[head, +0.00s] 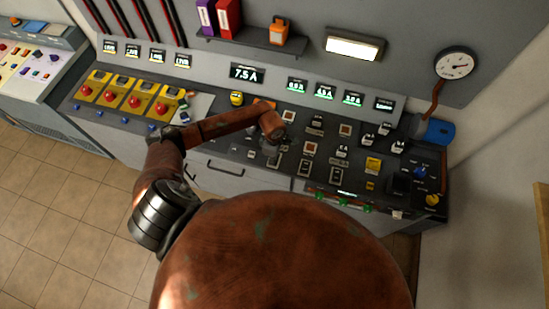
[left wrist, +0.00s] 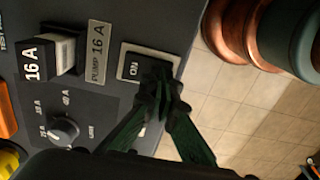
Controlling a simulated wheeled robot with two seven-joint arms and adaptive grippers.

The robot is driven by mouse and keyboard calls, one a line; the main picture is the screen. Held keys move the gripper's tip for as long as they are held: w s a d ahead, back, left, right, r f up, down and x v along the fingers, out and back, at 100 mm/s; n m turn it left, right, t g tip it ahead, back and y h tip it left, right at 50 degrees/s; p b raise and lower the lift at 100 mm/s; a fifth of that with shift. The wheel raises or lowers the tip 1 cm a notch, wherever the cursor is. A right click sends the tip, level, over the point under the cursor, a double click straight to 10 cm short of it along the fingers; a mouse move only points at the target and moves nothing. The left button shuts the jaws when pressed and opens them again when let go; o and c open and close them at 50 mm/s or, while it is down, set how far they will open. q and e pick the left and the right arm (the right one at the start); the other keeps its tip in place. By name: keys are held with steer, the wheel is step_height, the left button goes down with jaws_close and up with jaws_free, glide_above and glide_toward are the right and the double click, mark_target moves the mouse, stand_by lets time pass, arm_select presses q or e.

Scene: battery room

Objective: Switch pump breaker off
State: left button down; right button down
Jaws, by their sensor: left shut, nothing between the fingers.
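The pump breaker (left wrist: 137,69) is a dark rocker switch in a pale frame, marked ON, in the left wrist view. A grey label reading PUMP 16 A (left wrist: 98,64) sits beside it. My left gripper (left wrist: 165,88) is shut and empty, its green-black fingertips together over one end of the breaker. They hide that part of it, and I cannot tell whether they touch it. In the head view my left gripper (head: 272,152) is low over the middle of the dark control desk (head: 225,148). I cannot single out the breaker there. My right gripper is not in view.
Beside the breaker are a 16 A block (left wrist: 62,50) and a rotary knob (left wrist: 64,131). The desk has red mushroom buttons (head: 111,100) on yellow plates at left, and several switches at right. A shelf (head: 290,47) and wall lamp (head: 354,46) are behind.

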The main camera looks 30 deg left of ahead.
arm_select(q)
steer(key=shift+f, duration=0.15)
steer(key=shift+r, duration=0.2)
steer(key=shift+r+p, duration=0.9)
steer(key=shift+r, duration=0.6)
steer(key=shift+r+p, duration=0.9)
steer(key=shift+r, duration=1)
